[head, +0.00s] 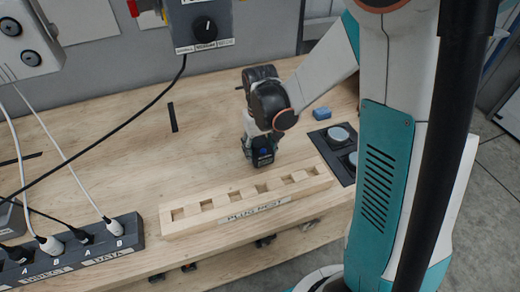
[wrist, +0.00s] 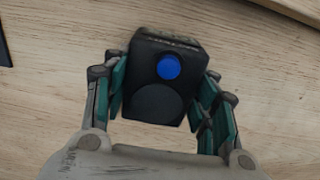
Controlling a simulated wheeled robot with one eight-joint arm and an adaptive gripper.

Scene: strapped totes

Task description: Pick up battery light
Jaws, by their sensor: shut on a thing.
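The battery light is a small black block with a round blue button on it. In the wrist view the battery light (wrist: 156,102) sits between the two teal-padded fingers of my gripper (wrist: 164,95), with a darker round area below the button. My gripper is shut on it. In the head view my gripper (head: 262,142) points down over the wooden bench, and the battery light (head: 263,158) shows below it. I cannot tell whether the light touches the bench. The gripper and arm partly hide it.
A wooden block labelled "PLUG NEST" (head: 246,203), with several square holes, lies in front of the gripper. A blue block (head: 321,114) and a dark panel with round pale discs (head: 336,146) are to the right. A dark socket strip (head: 75,246) with cables is at left.

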